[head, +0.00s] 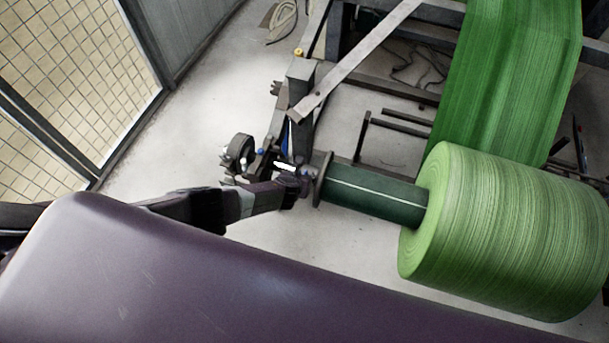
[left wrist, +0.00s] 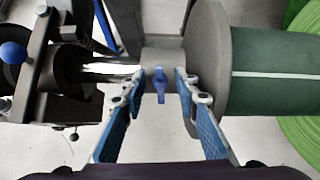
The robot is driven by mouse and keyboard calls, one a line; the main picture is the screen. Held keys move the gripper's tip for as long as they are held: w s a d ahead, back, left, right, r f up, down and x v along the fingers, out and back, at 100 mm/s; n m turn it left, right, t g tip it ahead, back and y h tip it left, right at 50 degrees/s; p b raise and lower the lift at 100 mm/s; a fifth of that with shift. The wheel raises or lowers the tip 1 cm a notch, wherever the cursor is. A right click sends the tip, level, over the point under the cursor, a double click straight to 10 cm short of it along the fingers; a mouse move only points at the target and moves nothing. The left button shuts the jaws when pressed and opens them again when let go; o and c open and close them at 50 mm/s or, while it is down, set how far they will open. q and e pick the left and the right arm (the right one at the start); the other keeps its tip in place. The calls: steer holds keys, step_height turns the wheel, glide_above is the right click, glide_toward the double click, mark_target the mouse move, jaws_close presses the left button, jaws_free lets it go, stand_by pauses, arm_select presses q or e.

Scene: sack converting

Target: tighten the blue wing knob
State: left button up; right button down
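The blue wing knob (left wrist: 160,86) stands on a grey collar (left wrist: 163,52) beside a round grey flange, in the middle of the left wrist view. My left gripper (left wrist: 160,78) is open, with one blue-padded finger on each side of the knob. Gaps show between the knob and both fingers, so they do not appear to touch it. In the head view my left gripper (head: 292,178) is at the shaft end of the roll, and I cannot make out the knob there. My right gripper is not in view.
A green roll (head: 510,230) sits on a dark green core (head: 375,192) to the right. A blue ball-ended lever (left wrist: 14,53) and dark machine parts lie left of the knob. A metal frame (head: 305,90) rises behind the gripper. Mesh fencing (head: 80,70) stands at far left.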

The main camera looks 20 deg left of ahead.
arm_select(q)
steer(key=shift+r, duration=0.1)
steer(key=v, duration=1.2)
stand_by(0.7)
stand_by(0.5)
steer(key=s+a+f+n+g+b, duration=0.1)
steer(key=s+a+f+n+g, duration=0.1)
steer(key=s+f+n, duration=0.7)
steer(key=s+a+f+n+g, duration=0.2)
steer(key=s+a+f+n, duration=0.1)
steer(key=s+f+n, duration=0.65)
steer(key=s+f+n+g, duration=0.1)
steer(key=s+f+n, duration=0.2)
steer(key=s, duration=0.5)
steer(key=s+f+n+g, duration=0.1)
steer(key=s+f+n, duration=0.2)
steer(key=s+n, duration=0.3)
steer(key=s+a+f+n+g+b, duration=0.1)
steer(key=s+f+n, duration=0.2)
steer(key=s, duration=0.7)
steer(key=shift+f+n, duration=0.2)
steer(key=shift+n, duration=1.05)
